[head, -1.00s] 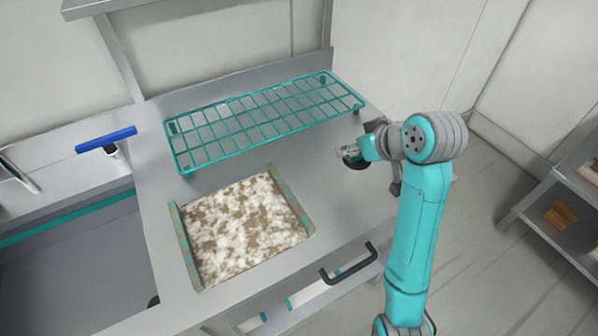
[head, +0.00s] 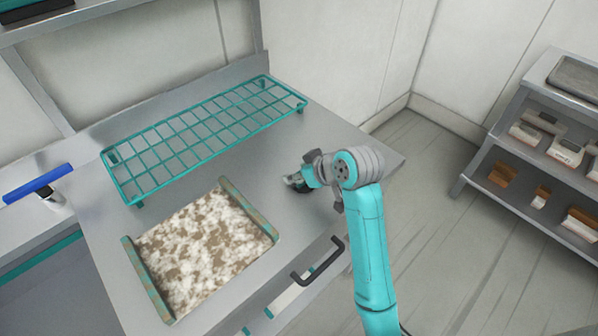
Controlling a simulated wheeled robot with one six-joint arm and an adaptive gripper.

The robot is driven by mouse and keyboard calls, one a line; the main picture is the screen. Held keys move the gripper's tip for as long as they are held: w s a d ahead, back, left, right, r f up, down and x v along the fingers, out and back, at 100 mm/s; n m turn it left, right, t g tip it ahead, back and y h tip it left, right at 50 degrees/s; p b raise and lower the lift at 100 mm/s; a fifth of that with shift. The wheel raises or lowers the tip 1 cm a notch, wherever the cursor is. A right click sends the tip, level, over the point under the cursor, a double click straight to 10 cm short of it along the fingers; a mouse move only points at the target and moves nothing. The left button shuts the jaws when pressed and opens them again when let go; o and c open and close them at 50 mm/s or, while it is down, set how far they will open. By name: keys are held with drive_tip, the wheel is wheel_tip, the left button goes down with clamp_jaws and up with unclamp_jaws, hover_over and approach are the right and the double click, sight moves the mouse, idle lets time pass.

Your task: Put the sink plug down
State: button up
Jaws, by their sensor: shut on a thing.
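My gripper (head: 297,182) is in the head view, over the right part of the steel counter (head: 345,150). The gripper and my wrist hide part of the plug. I cannot tell whether the plug touches the counter or hangs a little above it.
A teal wire rack (head: 205,135) stands at the back of the counter. A tray with mottled brown and white content (head: 205,245) lies left of my gripper. A blue-handled squeegee (head: 38,185) is at the far left. A shelf (head: 520,190) with several items stands right, across open floor.

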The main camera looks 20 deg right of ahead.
drive_tip(key=o, duration=1.3)
drive_tip(key=shift+f, duration=0.1)
